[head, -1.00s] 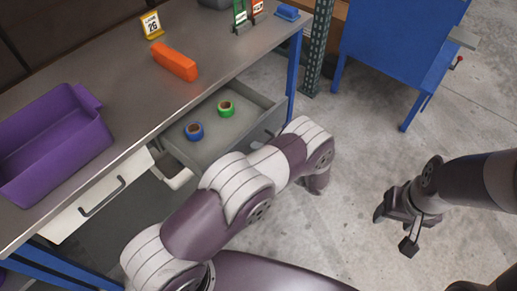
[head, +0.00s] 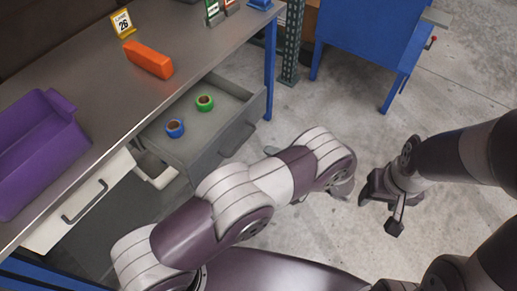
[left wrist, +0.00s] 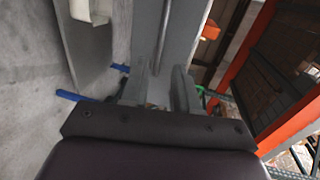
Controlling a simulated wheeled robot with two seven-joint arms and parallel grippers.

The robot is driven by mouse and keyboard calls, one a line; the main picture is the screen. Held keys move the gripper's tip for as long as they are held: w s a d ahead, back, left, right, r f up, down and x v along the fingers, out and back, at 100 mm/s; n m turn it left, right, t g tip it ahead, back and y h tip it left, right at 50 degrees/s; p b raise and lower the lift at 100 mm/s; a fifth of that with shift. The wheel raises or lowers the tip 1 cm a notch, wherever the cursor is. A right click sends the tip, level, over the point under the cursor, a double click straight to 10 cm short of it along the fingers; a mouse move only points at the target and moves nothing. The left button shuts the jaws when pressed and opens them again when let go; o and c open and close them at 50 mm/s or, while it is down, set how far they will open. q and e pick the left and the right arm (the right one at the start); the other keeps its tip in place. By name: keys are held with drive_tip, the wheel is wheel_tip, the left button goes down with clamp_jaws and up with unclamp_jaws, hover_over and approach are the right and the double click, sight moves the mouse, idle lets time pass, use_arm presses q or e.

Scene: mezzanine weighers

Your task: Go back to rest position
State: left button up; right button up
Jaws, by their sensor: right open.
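My left arm crosses the lower middle of the head view, and its gripper (head: 342,188) shows only partly past the last link, over the floor right of the open drawer. In the left wrist view the two left fingers (left wrist: 160,88) stand apart with nothing clearly held between them. My right gripper (head: 380,207) is at the right of the head view, its fingers apart and empty over the concrete floor.
The workbench (head: 105,98) carries a purple bin (head: 40,160) and an orange block (head: 148,60). A blue cabinet (head: 375,40) stands behind; floor between is clear.

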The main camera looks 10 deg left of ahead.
use_arm(q)
drive_tip(key=shift+s+d+r, duration=0.1)
drive_tip(key=shift+s+d, duration=0.05)
drive_tip(key=shift+d, duration=0.2)
